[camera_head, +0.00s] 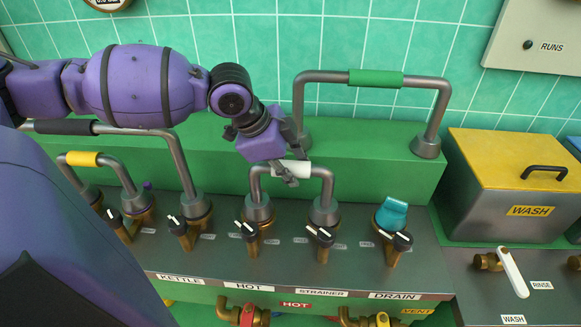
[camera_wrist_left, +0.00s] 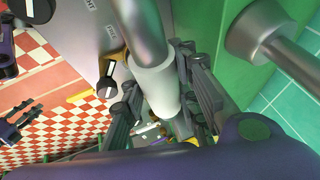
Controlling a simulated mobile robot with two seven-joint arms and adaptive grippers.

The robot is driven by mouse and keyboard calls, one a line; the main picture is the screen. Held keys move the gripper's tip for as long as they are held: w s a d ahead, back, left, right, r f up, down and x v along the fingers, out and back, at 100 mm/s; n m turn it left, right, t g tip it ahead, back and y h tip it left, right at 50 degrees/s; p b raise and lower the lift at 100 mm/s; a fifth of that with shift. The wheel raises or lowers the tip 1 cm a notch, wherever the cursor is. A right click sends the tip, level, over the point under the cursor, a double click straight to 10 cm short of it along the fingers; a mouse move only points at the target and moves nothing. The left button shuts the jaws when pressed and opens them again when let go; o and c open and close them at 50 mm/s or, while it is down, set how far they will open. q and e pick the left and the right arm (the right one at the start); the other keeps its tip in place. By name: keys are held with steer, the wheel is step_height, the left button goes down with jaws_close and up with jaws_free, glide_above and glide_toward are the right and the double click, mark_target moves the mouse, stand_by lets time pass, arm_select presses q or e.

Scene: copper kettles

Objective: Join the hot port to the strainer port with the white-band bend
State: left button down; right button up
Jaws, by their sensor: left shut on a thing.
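The white-band bend (camera_head: 291,168) is a grey inverted-U pipe, upright over the panel. Its left leg meets the brass-collared hot port (camera_head: 258,212) and its right leg meets the strainer port (camera_head: 325,217); I cannot tell how deep they sit. My left gripper (camera_head: 288,172) comes from above and behind and is shut on the white band. In the left wrist view the band (camera_wrist_left: 155,85) lies between the finger pads. A dark gripper, apparently my right one (camera_wrist_left: 24,126), shows small at the left edge there; its jaw state is unclear.
A green-band bend (camera_head: 375,79) stands on the green ledge behind. Black-band (camera_head: 65,127) and yellow-band (camera_head: 84,158) bends stand at left. A teal cap (camera_head: 391,213) covers the drain port. Black-handled valves (camera_head: 319,237) line the front. A yellow-lidded wash box (camera_head: 510,165) is at right.

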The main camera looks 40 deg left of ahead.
arm_select(q)
steer(key=shift+f, duration=0.25)
steer(key=c, duration=1.6)
jaws_free()
steer(key=shift+c, duration=0.2)
steer(key=o, duration=0.3)
steer(key=shift+o, duration=0.3)
arm_select(e)
steer(key=shift+w+a+r, duration=0.1)
steer(key=shift+w, duration=0.4)
arm_select(q)
steer(key=shift+f, duration=0.1)
steer(key=shift+r, duration=0.25)
step_height(320, 180, up, 10)
steer(key=shift+f, duration=0.2)
arm_select(e)
steer(key=shift+s, duration=0.3)
